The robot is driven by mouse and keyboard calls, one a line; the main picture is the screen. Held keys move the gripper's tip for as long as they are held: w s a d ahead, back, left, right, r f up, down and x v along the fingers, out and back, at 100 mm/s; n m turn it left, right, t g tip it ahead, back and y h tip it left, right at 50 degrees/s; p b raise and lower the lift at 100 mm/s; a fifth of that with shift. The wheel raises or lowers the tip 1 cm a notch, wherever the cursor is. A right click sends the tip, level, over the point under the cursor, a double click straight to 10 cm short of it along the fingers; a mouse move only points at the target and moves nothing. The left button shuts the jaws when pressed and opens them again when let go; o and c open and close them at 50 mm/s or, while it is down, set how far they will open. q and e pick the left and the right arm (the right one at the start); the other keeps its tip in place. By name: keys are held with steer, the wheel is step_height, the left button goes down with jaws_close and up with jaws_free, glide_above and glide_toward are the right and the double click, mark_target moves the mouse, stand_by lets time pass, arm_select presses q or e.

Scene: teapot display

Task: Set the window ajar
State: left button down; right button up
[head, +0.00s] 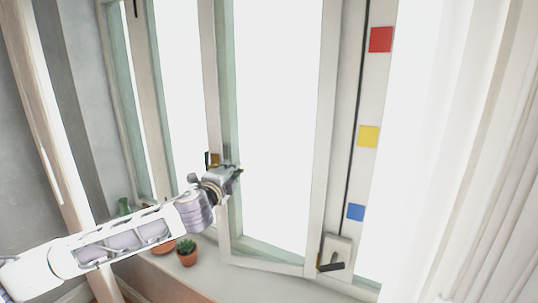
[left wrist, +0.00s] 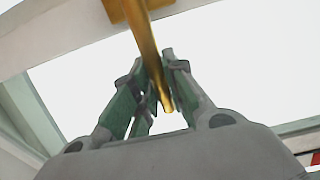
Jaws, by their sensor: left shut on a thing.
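The window has tall bright panes in white frames. One white sash (head: 322,130) stands in the middle of the head view; its lower rail looks angled against the frame behind it. A gold handle with a dark part (head: 213,160) sits on the stile at its left. My left gripper (head: 232,173) is at this handle. In the left wrist view, the gold handle bar (left wrist: 150,60) runs down between the fingers of my left gripper (left wrist: 155,95), which are shut on it. A second, dark lever handle (head: 331,267) sits low on the right. My right gripper is not in view.
Red (head: 381,40), yellow (head: 368,136) and blue (head: 356,212) squares mark the right post. A potted plant (head: 186,252) and a green vase (head: 124,206) stand on the sill at lower left. A pale curtain (head: 475,150) hangs at the right.

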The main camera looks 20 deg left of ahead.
arm_select(q)
steer(key=shift+s+d, duration=0.1)
steer(key=shift+s, duration=0.1)
steer(key=shift+s+d+n+y, duration=0.2)
steer(key=shift+s+d+y, duration=0.1)
steer(key=shift+s, duration=0.25)
steer(key=shift+s+d+n+y, duration=0.2)
steer(key=shift+s+y, duration=0.1)
steer(key=shift+s, duration=0.2)
steer(key=c, duration=1.3)
jaws_free()
steer(key=shift+a, duration=0.1)
